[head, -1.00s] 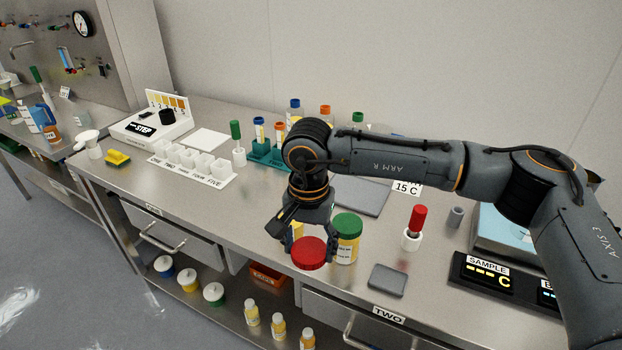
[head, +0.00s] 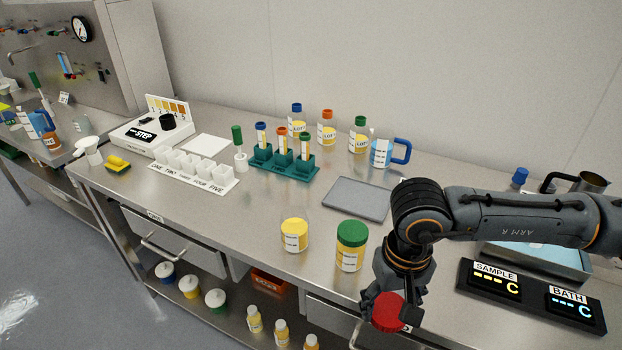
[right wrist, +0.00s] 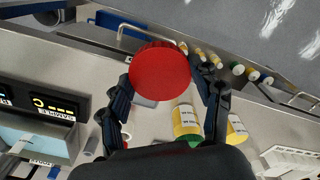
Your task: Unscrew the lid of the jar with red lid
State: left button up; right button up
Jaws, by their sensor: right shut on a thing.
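The red lid (head: 388,312) is gripped between the fingers of my right gripper (head: 385,300), low at the right near the bench's front edge. In the right wrist view the round red lid (right wrist: 160,72) sits between both fingers, with no jar body visible under it. A jar with a yellow top and white label (head: 294,236) stands upright on the bench, apart from the gripper; I cannot tell if its top is open. A green-lidded jar (head: 350,247) stands just right of it. My left gripper is out of view.
A grey tray (head: 357,198) lies behind the jars. A teal tube rack (head: 283,165), several bottles and a blue-handled jug (head: 385,153) stand farther back. The sample display (head: 492,280) is to the right of my gripper. Bare bench lies left of the yellow-topped jar.

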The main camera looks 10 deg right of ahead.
aim_at(294, 220)
jog(key=i+j, duration=0.35)
jog(key=j, duration=0.15)
jog(key=i+j, duration=0.35)
jog(key=j, duration=0.15)
jog(key=i+l, duration=0.15)
jog(key=i, duration=0.15)
jog(key=i+l, duration=0.1)
jog(key=i, duration=0.25)
